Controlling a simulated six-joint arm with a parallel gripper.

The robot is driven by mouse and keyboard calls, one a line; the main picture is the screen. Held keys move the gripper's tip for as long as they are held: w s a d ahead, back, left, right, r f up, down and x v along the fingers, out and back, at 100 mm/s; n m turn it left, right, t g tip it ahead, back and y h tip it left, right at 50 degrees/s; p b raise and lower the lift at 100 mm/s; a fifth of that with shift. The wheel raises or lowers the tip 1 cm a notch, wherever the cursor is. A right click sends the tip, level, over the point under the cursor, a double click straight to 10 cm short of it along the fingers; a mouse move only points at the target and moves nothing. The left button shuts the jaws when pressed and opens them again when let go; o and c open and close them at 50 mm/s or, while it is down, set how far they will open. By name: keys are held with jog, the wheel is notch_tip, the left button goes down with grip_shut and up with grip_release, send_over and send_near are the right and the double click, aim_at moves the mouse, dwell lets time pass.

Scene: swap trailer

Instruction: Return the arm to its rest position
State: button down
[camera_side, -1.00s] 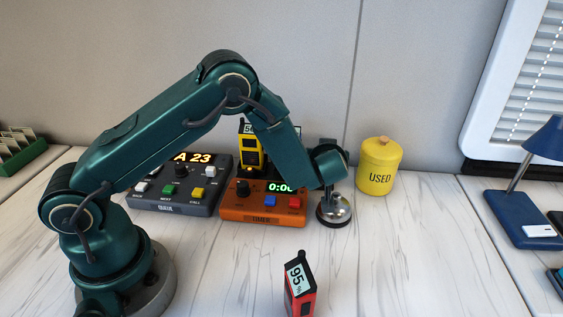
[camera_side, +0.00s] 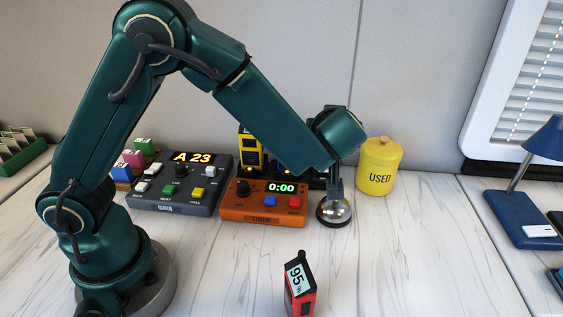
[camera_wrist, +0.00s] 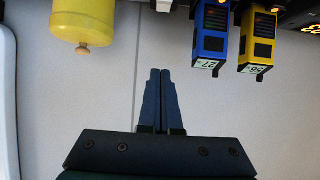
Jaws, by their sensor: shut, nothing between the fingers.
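My gripper (camera_wrist: 160,72) is shut and empty in the wrist view, its two fingers together in front of the grey wall. In the side view my arm is raised and bent, its wrist (camera_side: 340,132) above the silver dome-shaped bell; the fingers are hard to make out there. My gripper touches nothing that I can see in the wrist view.
An orange timer (camera_side: 262,207) reads 0:00, beside a grey console (camera_side: 180,185). A yellow USED jar (camera_side: 379,168), silver bell (camera_side: 334,210) and red device (camera_side: 299,285) stand around.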

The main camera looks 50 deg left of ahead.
jog(key=shift+s+d+r, duration=0.3)
jog(key=shift+s+r, duration=0.05)
